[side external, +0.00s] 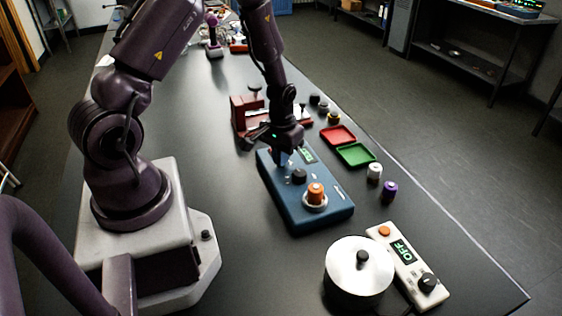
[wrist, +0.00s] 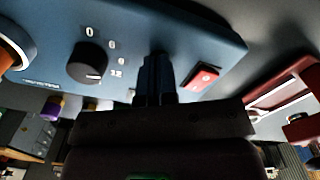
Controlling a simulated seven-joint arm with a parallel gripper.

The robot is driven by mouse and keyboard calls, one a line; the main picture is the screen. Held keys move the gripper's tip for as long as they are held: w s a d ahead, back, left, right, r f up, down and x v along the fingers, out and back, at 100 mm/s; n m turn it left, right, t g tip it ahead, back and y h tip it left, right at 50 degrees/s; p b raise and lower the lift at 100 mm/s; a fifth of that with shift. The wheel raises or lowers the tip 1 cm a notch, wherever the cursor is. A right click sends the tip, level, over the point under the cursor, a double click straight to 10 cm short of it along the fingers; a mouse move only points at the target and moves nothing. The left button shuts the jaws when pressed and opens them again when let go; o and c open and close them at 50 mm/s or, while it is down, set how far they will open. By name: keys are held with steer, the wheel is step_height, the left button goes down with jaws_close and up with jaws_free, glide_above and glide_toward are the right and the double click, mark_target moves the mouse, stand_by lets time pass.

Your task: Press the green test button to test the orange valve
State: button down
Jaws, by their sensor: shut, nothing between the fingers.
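The blue tester box (side external: 318,215) stands on the dark table, with the orange valve (side external: 316,192) upright in a pale ring near its front end. In the wrist view the valve's orange edge (wrist: 10,55) shows at far left. My gripper (side external: 283,158) is shut and empty, pointing down over the far end of the box. In the wrist view its fingertips (wrist: 158,56) are between the black dial (wrist: 87,61) and a red button (wrist: 203,76). I cannot tell whether they touch the panel. No green button is visible; the fingers may hide it. A green-lit display (side external: 307,154) shows beside the gripper.
A red vise (side external: 240,112) stands behind the box. Red (side external: 338,135) and green (side external: 356,154) trays, a white cap (side external: 374,172) and a purple cap (side external: 389,190) lie to the right. A silver pot (side external: 358,270) and a white control unit reading OFF (side external: 408,262) stand in front.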

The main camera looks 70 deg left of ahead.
steer(key=shift+r, duration=2.2)
step_height(320, 180, up, 6)
steer(key=s+d+r+m+t, duration=0.2)
steer(key=s+d+r, duration=0.4)
steer(key=r, duration=0.4)
steer(key=s+d+r+m+t, duration=0.3)
steer(key=s+d+r, duration=0.3)
steer(key=d+r, duration=0.3)
steer(key=shift+r+m+t, duration=0.3)
steer(key=shift+r+m, duration=0.2)
steer(key=shift+r, duration=0.2)
